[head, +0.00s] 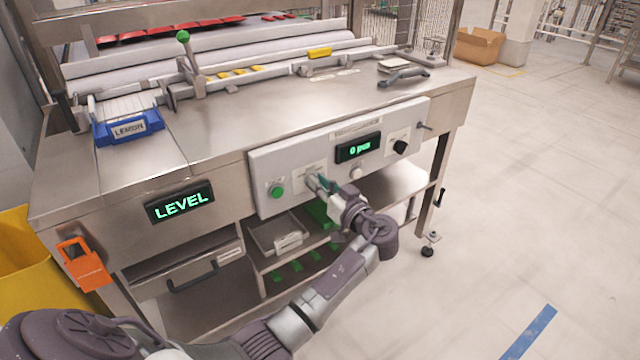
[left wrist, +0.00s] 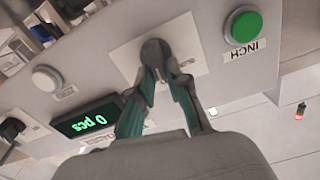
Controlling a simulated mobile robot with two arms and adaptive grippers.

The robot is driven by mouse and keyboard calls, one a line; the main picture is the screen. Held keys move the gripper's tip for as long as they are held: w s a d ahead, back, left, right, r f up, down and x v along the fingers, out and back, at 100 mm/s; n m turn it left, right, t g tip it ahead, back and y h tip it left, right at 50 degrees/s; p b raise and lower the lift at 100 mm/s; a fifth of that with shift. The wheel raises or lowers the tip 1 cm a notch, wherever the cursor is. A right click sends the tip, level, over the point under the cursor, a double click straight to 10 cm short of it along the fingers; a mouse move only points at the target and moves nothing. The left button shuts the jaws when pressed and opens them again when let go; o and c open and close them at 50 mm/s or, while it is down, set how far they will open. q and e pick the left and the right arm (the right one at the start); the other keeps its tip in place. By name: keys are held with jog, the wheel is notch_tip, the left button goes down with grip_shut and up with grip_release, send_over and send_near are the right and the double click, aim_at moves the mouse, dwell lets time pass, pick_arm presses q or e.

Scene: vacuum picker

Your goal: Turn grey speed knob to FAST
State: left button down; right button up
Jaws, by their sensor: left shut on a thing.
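The grey speed knob (left wrist: 155,55) sits on a pale label plate (left wrist: 190,40) on the control panel. In the left wrist view my left gripper (left wrist: 160,77) has its two fingertips on either side of the knob, shut on it. In the head view my left gripper (head: 322,184) reaches the panel front between the green button and the display, and hides most of the knob. The plate's lettering is too small or covered to read, so I cannot tell the knob's setting. My right gripper is not in view.
On the panel (head: 270,160) are a green INCH button (head: 277,191), a display (head: 358,148) reading 0 pcs, a white button (head: 355,172) and a black knob (head: 400,147). A LEVEL display (head: 180,203) is left. An open shelf (head: 400,185) lies below; floor at right is clear.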

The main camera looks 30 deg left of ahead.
pick_arm(q)
jog(key=shift+w+d+f+m+p, duration=0.1)
jog(key=shift+w+m+p, duration=0.1)
jog(key=shift+m, duration=1.05)
jog(key=shift+w+d+f+m+p, duration=0.1)
jog(key=shift+m+p, duration=0.15)
jog(key=shift+m, duration=0.95)
jog(key=shift+w+f+m+p, duration=0.1)
jog(key=shift+m+p, duration=0.1)
jog(key=shift+m, duration=1.05)
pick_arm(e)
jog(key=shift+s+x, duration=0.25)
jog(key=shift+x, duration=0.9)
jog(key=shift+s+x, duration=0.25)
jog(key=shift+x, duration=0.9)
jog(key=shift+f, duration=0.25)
pick_arm(q)
jog(key=c, duration=1.1)
grip_release()
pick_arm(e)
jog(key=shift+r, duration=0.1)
